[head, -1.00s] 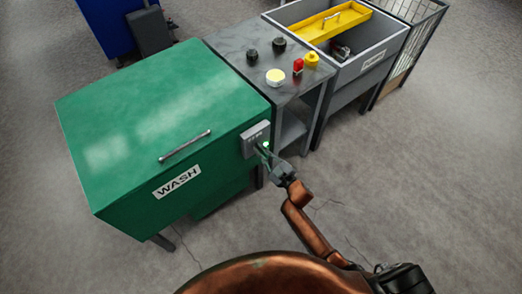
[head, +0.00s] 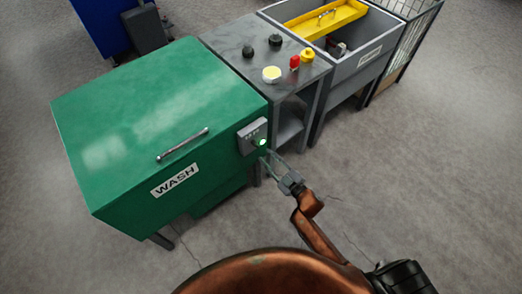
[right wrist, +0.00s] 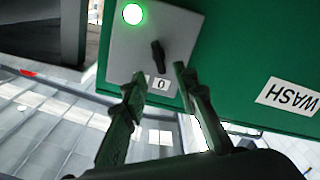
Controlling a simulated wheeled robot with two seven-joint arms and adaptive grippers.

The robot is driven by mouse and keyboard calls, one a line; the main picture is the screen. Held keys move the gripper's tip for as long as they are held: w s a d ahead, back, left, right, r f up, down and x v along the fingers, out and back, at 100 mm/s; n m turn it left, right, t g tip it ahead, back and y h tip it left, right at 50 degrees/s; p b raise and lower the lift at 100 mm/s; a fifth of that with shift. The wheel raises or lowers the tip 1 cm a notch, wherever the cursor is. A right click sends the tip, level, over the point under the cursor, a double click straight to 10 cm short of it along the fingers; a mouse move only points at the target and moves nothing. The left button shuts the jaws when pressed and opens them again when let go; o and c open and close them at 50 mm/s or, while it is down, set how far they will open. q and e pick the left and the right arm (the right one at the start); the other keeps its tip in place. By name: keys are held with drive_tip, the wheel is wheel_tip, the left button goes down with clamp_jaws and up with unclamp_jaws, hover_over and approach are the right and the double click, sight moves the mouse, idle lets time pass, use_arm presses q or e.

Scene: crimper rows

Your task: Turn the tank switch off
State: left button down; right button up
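The tank switch is a black knob (right wrist: 158,57) on a grey panel (right wrist: 187,22) on the green WASH tank (head: 150,105). In the right wrist view the knob's long axis runs roughly toward a white "0" label (right wrist: 161,84); which end is its pointer I cannot tell. A green lamp (right wrist: 132,13) on the panel is lit; it also shows in the head view (head: 262,142). My right gripper (right wrist: 159,75) is open and empty, its fingertips either side of the label, seemingly short of the knob. My left gripper is not in view.
A grey-topped bench (head: 240,48) right of the tank carries black knobs, a yellow-white button (head: 271,74), a red switch (head: 294,62) and a yellow button (head: 307,55). A grey basin (head: 372,62) with a yellow tray (head: 325,20) stands beyond. The floor in front is clear.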

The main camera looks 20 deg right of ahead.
drive_tip(key=v, duration=0.5)
drive_tip(key=shift+s+d, duration=0.1)
drive_tip(key=shift+s, duration=0.1)
drive_tip(key=shift+f, duration=0.1)
